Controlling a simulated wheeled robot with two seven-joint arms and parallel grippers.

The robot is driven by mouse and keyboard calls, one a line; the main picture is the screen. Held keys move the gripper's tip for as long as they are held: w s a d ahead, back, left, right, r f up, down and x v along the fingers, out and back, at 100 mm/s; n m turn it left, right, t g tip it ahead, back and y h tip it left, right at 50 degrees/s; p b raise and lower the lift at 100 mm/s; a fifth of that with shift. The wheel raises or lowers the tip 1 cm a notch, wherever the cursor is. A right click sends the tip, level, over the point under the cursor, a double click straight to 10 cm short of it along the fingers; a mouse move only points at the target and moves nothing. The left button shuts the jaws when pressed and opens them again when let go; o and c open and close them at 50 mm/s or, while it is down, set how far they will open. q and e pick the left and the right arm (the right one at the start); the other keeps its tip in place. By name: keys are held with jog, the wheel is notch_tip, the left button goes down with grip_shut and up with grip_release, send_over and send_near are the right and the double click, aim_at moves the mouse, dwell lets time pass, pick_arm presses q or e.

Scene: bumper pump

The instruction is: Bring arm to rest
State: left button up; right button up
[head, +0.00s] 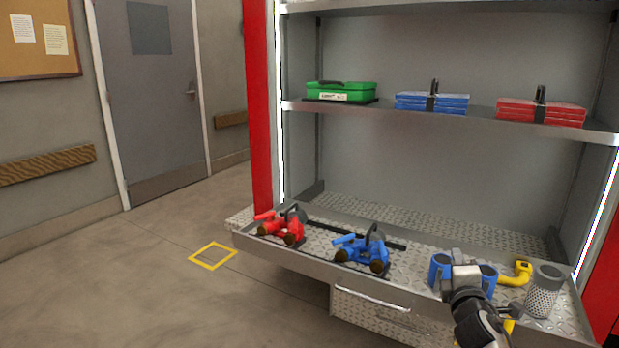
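My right arm comes in from the lower right, and its gripper (463,262) is over the right part of the shelf tray, in front of a blue object (438,268). The blue object shows on both sides of the gripper and is partly hidden by it. The fingers are too small and overlapped to tell whether they are open or shut, or whether they touch it. My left gripper is not in view. A red pump (281,226) and a blue pump (364,250) sit on the tray (318,262) to the left of my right gripper.
A yellow fitting (522,270) and a grey mesh cylinder (543,291) stand right of my gripper. A green case (341,91), blue cases (415,103) and red cases (515,112) lie on the upper shelf. A yellow square (213,256) marks the open floor at left.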

jog(key=s+d+r+n+t+h, duration=0.25)
jog(key=d+r+h, duration=0.25)
jog(key=d+r, duration=1.5)
jog(key=s+a+f+m+g+y, duration=0.1)
jog(key=a+f+m+g+y, duration=0.15)
jog(key=a+f+m, duration=0.4)
jog(key=s+a+f+m+g+y, duration=0.1)
jog(key=s+a+f+m+y, duration=0.2)
jog(key=f, duration=0.7)
jog(key=a+f+m+g+y, duration=0.1)
jog(key=a+f+m+y, duration=0.2)
jog(key=a+f+m, duration=0.4)
jog(key=s+a+f+n+g+y, duration=0.1)
jog(key=s+a+f+g+y, duration=0.1)
jog(key=s+a+f, duration=0.9)
jog(key=s+a+m+g+y, duration=0.1)
jog(key=s+a, duration=0.4)
jog(key=s, duration=0.3)
jog(key=s+a+m+g+y+p, duration=0.1)
jog(key=s+a, duration=0.4)
jog(key=s, duration=0.4)
jog(key=shift+s+a+f, duration=0.2)
jog(key=shift+s, duration=0.1)
